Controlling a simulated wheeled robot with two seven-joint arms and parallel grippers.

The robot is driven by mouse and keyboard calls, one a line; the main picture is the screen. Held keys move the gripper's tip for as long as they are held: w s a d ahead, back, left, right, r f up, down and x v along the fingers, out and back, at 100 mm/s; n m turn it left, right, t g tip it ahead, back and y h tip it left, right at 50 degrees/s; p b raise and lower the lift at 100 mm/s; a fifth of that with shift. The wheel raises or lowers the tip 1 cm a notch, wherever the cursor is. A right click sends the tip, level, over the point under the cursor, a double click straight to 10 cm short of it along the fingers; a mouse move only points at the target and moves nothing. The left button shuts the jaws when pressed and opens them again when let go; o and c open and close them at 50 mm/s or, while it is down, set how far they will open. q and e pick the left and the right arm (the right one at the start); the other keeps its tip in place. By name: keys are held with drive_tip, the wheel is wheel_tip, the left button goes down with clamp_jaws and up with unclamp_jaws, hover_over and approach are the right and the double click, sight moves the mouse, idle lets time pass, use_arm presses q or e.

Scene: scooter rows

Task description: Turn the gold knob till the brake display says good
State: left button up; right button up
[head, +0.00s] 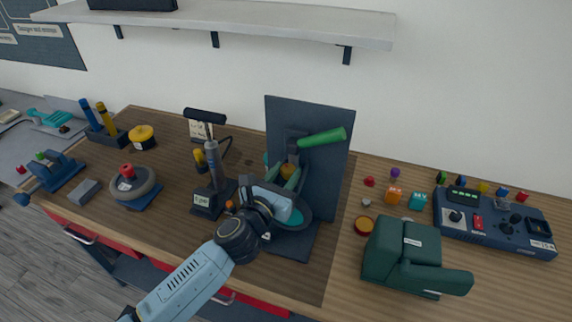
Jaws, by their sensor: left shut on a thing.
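The gold knob (287,171) sits low on a dark upright stand (320,185), under a lever with a green grip (322,138). My left gripper (289,177) reaches up to it from the front and is shut on the gold knob. The fingers and wrist hide part of the knob and the lower stand. I cannot make out a brake display on the stand. A small dark display with green marks (464,195) shows on the blue control box at the right, too small to read. My right gripper is not in view.
A pump (212,165) with a labelled base stands close left of my left gripper. A wheel (132,184), a yellow-topped tin (142,136) and a blue vice (57,170) are further left. A green padded seat (402,253) and several small coloured parts lie right.

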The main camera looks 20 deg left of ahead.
use_arm(q)
drive_tip(key=shift+a+m+g+h+p, duration=0.2)
drive_tip(key=shift+m+g+h+p, duration=0.45)
drive_tip(key=shift+m+h, duration=0.75)
drive_tip(key=shift+w+h, duration=0.1)
drive_tip(key=shift+h, duration=0.4)
drive_tip(key=o, duration=1)
drive_tip(key=b+v, duration=0.2)
drive_tip(key=v, duration=1.1)
drive_tip(key=shift+s, duration=0.2)
